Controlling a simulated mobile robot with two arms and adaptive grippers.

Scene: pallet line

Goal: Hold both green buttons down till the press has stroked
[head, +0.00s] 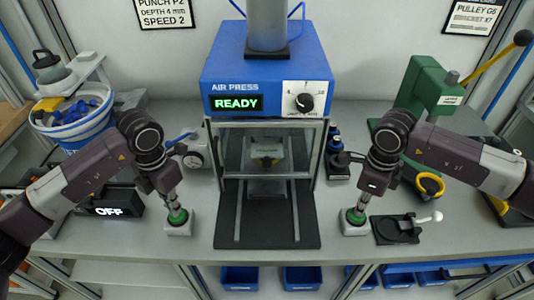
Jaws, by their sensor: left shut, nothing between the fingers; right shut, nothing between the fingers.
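The blue air press (228,80) stands at the middle back of the bench, and its display reads READY. Inside its clear guard a small light part (266,152) sits on the bed. The left green button (177,217) is on a pale box left of the press mat. My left gripper (178,213) is shut, its tips pointing down at the button's top. The right green button (354,217) is on a like box to the right. My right gripper (358,211) is shut and points down at that button. Whether the tips touch or press the buttons I cannot tell.
A black OFF sign (114,206) and a blue-and-white bucket (75,120) are on the left. A black fixture with a white-tipped lever (398,228) lies right of the right button. A green lever press (428,95) stands at the back right. Blue bins (302,278) hang below.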

